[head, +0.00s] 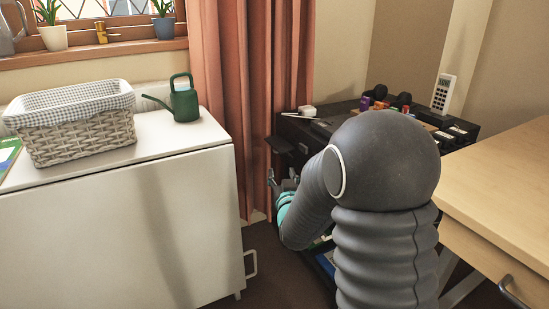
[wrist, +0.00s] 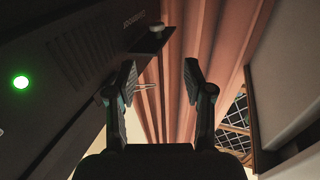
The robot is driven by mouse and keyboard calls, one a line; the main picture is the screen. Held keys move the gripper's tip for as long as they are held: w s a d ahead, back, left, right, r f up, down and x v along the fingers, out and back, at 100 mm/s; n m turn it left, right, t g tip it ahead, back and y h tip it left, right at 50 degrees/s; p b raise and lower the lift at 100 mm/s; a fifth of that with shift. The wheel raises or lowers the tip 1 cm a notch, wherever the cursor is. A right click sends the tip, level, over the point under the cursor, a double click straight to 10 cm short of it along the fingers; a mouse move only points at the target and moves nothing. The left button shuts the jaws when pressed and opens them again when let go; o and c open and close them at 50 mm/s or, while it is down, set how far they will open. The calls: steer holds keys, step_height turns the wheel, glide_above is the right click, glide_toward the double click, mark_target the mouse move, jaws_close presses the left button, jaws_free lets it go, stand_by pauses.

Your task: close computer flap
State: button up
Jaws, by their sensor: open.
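The black computer unit (wrist: 55,60) fills the left of the wrist view, with a vent, small lettering and a lit green light. A small dark flap-like piece (wrist: 150,40) juts from its edge toward the curtain. In the head view a small dark flap (head: 281,145) sticks out to the left from the black furniture, so it stands open. My gripper (wrist: 160,85) is open and empty, its two fingers apart with the dark piece just beyond them in the wrist view. In the head view my gripper (head: 283,181) is just below the flap. My arm hides much of the black unit.
A white cabinet (head: 110,220) with a wicker basket (head: 75,135) and green watering can (head: 184,103) stands at left. A red curtain (head: 230,70) hangs behind my gripper. A wooden desk (head: 510,180) is at right. Small items lie on the black top (head: 335,115).

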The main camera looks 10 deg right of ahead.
mark_target(279, 147)
step_height(279, 147, down, 6)
steer(key=w+t+h, duration=0.1)
steer(key=t, duration=0.3)
steer(key=x, duration=1.3)
steer(key=shift+w+r+b, duration=0.2)
steer(key=shift+w+b, duration=0.1)
steer(key=shift+b, duration=0.1)
jaws_close()
